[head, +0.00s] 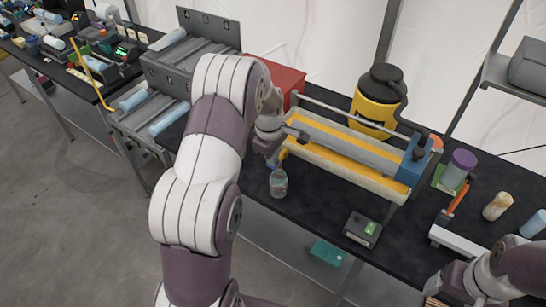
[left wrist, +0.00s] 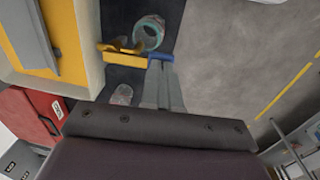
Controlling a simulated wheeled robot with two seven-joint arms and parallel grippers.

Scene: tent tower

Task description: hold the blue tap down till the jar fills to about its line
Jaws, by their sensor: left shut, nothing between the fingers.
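The clear bluish jar (head: 278,183) stands upright on the dark bench top, below the yellow spout (head: 283,154) at the trough's left end. In the left wrist view I look down on the jar's round mouth (left wrist: 150,33). How full it is and where its line lies cannot be made out. The blue tap (left wrist: 163,57) shows just beyond my left fingertips, beside the yellow spout (left wrist: 124,58). My left gripper (left wrist: 160,64) is shut and empty, its tips at the tap; whether they press it is unclear. My right gripper (head: 442,286) is at the lower right, its fingers unclear.
The long trough (head: 345,160) with a yellow inside and a blue end block (head: 412,162) runs right of the jar. A yellow and black container (head: 378,102) stands behind it. A small grey device (head: 362,230) sits in front. A red box (head: 287,80) lies behind my left arm.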

